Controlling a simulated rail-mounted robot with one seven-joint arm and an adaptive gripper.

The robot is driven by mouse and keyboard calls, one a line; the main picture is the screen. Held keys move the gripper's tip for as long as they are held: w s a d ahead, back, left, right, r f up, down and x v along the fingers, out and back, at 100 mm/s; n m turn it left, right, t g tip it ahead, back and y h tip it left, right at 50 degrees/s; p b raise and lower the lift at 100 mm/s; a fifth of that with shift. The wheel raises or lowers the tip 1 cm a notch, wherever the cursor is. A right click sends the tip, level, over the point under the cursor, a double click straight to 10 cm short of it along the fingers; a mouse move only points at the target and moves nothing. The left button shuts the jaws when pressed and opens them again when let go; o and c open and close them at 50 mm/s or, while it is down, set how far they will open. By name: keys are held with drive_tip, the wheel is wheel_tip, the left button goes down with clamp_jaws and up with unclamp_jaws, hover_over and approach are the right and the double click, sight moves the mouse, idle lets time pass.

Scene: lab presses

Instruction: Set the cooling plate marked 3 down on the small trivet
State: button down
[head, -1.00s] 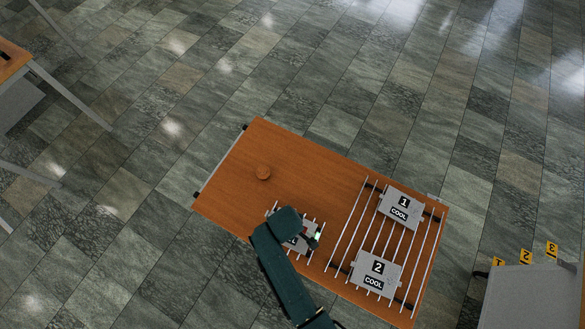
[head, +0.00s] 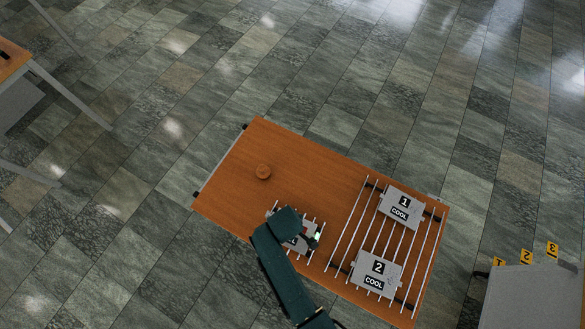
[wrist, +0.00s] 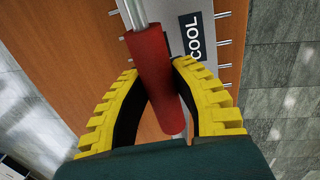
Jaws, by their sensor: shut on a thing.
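A grey plate with a black COOL label (wrist: 194,36) shows in the wrist view; its number is out of sight. In the head view this plate (head: 306,245) is partly covered by my arm, over the small trivet (head: 322,225), whose thin metal rods stick out around it. My gripper (wrist: 157,72) has its yellow-backed fingers shut on the red handle (wrist: 151,52), which sits on a metal rod. Rod ends show along the plate's edge. I cannot tell whether the plate rests on the rods or hangs just above them.
A large rack (head: 333,254) on the right of the wooden table (head: 225,187) holds plates marked 1 (head: 400,206) and 2 (head: 378,273). A grey unit (head: 530,295) with yellow number tags is at lower right.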

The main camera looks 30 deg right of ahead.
drive_tip(key=shift+w+f+b, duration=0.1)
drive_tip(key=shift+f+b, duration=0.4)
drive_tip(key=shift+f, duration=0.15)
idle(1.0)
drive_tip(key=shift+r, duration=0.1)
drive_tip(key=shift+r+p, duration=1.95)
drive_tip(key=shift+p, duration=0.15)
drive_tip(key=shift+f, duration=0.1)
drive_tip(key=shift+w+a, duration=0.15)
drive_tip(key=shift+a, duration=0.1)
drive_tip(key=w+a+r+m+g+p, duration=0.1)
drive_tip(key=w+a+r+m, duration=0.1)
drive_tip(key=a+r+m, duration=0.4)
drive_tip(key=a+r, duration=0.4)
drive_tip(key=r, duration=0.2)
drive_tip(key=shift+p, duration=0.3)
